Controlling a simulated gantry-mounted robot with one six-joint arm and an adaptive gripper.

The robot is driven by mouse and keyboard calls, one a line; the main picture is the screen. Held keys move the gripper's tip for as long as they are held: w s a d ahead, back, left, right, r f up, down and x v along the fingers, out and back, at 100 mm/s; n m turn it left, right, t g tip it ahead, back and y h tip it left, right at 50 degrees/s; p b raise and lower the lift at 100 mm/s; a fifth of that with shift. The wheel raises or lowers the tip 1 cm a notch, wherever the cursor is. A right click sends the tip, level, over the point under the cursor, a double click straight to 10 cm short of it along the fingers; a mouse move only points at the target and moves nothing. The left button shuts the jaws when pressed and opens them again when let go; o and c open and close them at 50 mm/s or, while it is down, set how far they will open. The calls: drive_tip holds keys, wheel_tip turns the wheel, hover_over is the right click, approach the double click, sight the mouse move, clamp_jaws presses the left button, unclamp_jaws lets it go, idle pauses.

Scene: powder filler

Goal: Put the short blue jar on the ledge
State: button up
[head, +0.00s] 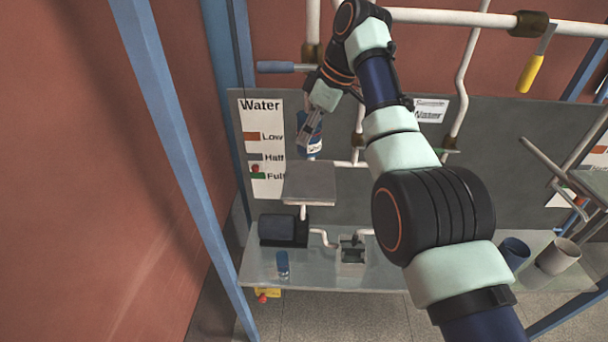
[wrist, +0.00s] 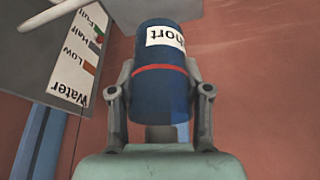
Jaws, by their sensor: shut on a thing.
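The short blue jar (wrist: 160,85) fills the middle of the wrist view. It is dark blue with a red band and a white label reading "hort". My gripper (wrist: 160,100) is shut on it, one finger on each side. In the head view my gripper (head: 309,132) points down at the upper left, with the jar (head: 313,148) partly hidden by it. The jar appears just above or behind a square grey ledge (head: 310,185); I cannot tell whether they touch.
A Water level sign (head: 262,130) is left of my gripper. A small blue jar (head: 283,265) and a dark motor (head: 277,230) are on the lower shelf (head: 330,280). Pipes run above and behind.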

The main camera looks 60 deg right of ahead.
wheel_tip(320, 180, down, 9)
drive_tip(key=shift+s+r+p, duration=0.1)
drive_tip(key=shift+s+p, duration=0.05)
drive_tip(key=shift+p, duration=0.3)
drive_tip(key=o, duration=1.2)
drive_tip(key=shift+f, duration=0.2)
drive_tip(key=shift+c, duration=0.2)
